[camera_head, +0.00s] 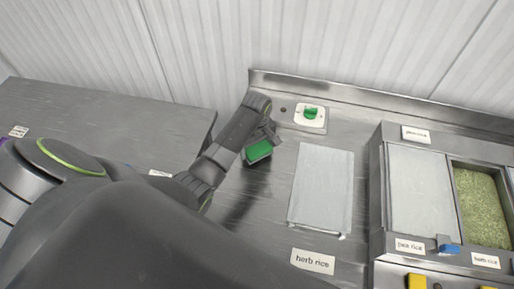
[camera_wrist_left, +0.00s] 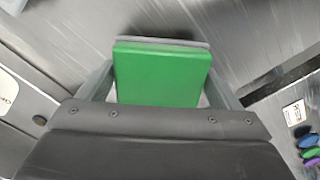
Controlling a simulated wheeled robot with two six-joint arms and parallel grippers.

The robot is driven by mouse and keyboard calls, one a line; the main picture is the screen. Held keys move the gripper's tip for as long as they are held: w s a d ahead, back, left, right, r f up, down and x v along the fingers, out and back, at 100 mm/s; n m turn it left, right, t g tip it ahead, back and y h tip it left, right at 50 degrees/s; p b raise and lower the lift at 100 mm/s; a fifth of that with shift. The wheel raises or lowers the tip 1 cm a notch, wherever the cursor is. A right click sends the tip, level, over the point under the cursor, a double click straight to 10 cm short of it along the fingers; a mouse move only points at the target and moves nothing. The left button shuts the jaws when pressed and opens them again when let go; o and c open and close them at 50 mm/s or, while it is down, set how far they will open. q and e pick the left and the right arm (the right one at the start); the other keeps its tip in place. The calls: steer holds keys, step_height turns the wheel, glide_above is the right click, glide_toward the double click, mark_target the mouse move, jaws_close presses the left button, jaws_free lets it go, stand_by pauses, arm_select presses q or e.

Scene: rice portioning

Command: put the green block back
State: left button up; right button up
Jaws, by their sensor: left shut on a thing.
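The green block (camera_head: 258,151) is held by my left gripper (camera_head: 257,156) over the steel counter, left of a pale grey sheet. In the left wrist view the green block (camera_wrist_left: 162,74) fills the space between the two fingers of my left gripper (camera_wrist_left: 163,90), which are shut on it. A thin grey edge shows along the block's far side there. I cannot tell whether the block touches the counter. My right gripper is not in view.
The pale grey sheet (camera_head: 321,189) lies on the counter by a "herb rice" label (camera_head: 312,261). A green knob (camera_head: 311,112) is at the back. Rice bins (camera_head: 482,206) stand at the right. A second table (camera_head: 100,120) is at the left.

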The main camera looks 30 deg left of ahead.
arm_select(q)
steer(key=shift+f, duration=1.1)
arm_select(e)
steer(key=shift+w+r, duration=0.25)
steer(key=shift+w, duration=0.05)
arm_select(q)
steer(key=shift+f, duration=0.15)
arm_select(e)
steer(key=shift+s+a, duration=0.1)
arm_select(q)
steer(key=o, duration=0.9)
steer(key=shift+c, duration=0.2)
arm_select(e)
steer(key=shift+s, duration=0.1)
